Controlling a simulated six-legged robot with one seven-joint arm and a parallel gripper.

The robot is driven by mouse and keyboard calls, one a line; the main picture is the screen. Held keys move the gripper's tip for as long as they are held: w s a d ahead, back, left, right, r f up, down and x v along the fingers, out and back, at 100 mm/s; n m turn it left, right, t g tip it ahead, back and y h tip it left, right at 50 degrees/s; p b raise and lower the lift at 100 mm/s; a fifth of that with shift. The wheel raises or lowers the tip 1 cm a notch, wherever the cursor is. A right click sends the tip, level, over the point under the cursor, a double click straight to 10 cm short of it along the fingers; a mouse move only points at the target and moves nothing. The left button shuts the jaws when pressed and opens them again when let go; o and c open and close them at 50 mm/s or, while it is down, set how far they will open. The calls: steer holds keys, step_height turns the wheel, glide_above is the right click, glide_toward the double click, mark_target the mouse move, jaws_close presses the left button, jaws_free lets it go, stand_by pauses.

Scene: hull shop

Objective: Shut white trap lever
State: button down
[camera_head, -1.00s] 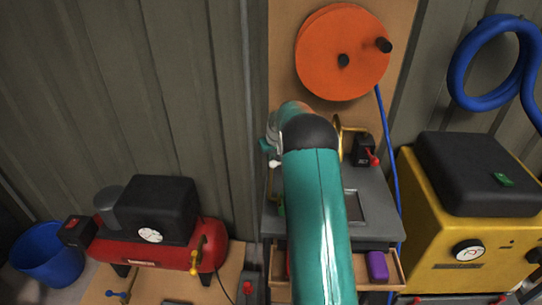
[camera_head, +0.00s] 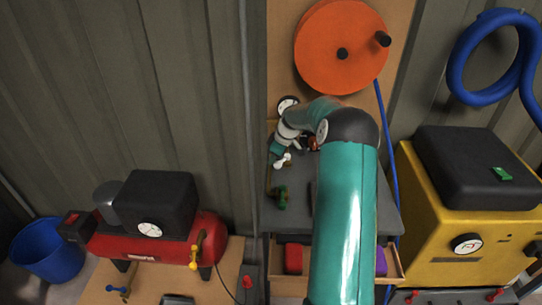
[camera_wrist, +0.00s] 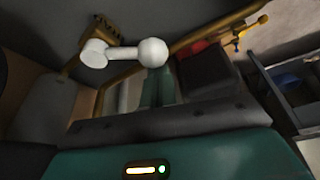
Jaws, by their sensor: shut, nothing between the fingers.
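The white trap lever (camera_head: 283,160) shows in the head view at the left of the grey bench, just below my wrist. In the wrist view the lever (camera_wrist: 121,52) is a short white bar with rounded ends, lying across the picture near brass pipework. My gripper (camera_wrist: 157,85) is shut and empty, its teal fingers pointing at the lever's right ball. The ball covers the fingertips, so I cannot tell whether they touch. In the head view my gripper (camera_head: 277,149) is small and partly hidden by my wrist, right above the lever.
A green-handled valve (camera_head: 281,198) stands on the bench (camera_head: 298,220) below the lever. An open drawer (camera_head: 394,264) holds red and purple items. An orange reel (camera_head: 318,62) hangs above. A red compressor (camera_head: 205,225) stands left, a yellow machine (camera_head: 420,235) right.

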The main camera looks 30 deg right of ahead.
mark_target(278, 165)
steer(key=s+n, duration=0.1)
steer(key=n, duration=0.1)
steer(key=s+d+n+g+y, duration=0.1)
steer(key=s+n, duration=0.1)
steer(key=n, duration=0.1)
steer(key=shift+s+d, duration=0.15)
steer(key=shift+s, duration=0.15)
steer(key=shift+s+d, duration=0.1)
steer(key=shift+r, duration=0.15)
stand_by(0.5)
